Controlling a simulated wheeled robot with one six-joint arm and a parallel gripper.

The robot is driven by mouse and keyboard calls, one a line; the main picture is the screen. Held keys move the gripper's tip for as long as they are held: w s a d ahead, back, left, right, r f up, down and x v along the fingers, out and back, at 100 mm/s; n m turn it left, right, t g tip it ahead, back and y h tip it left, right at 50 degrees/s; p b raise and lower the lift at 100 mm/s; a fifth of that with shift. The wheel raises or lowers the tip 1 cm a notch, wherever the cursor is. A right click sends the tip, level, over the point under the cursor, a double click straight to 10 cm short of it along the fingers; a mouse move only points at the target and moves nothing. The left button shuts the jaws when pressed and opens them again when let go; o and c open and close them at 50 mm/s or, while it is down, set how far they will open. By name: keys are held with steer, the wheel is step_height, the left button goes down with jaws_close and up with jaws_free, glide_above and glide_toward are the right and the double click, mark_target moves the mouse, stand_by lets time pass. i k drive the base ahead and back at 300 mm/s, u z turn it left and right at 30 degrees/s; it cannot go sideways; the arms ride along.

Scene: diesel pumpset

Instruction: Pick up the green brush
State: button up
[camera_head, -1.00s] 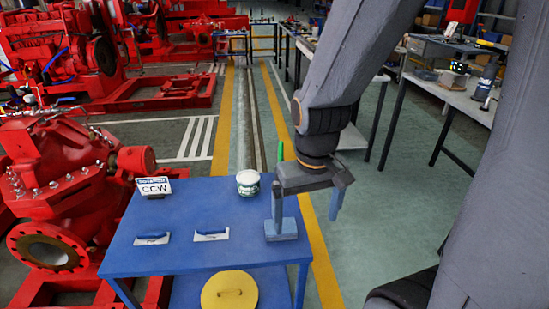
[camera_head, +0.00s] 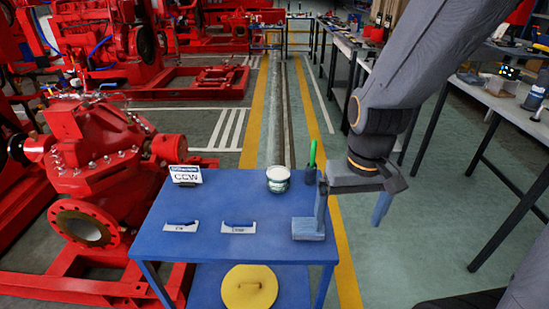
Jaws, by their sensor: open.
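The green brush (camera_head: 313,154) stands upright at the back right corner of the blue table, its green handle above a dark lower part (camera_head: 310,174). I cannot tell whether the dark part is its bristles or a holder. My gripper (camera_head: 351,209) is open and empty, its two blue-grey fingers pointing down. It is to the right of the brush in the picture. The left finger shows over the table's right edge, and the right finger shows beyond the table, over the floor. The gripper appears apart from the brush.
The blue table (camera_head: 210,208) bears a white-and-green tin (camera_head: 278,180), a CCW sign (camera_head: 186,175), two labelled blue-handled tools (camera_head: 238,227) and a grey-blue block (camera_head: 307,229). A yellow lid (camera_head: 249,290) lies on its lower shelf. A red pump (camera_head: 100,165) stands left.

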mark_target(314, 146)
steer(key=u, duration=1.2)
steer(key=k, duration=0.5)
steer(key=u, duration=3.55)
steer(key=k, duration=2.7)
steer(key=z, duration=0.15)
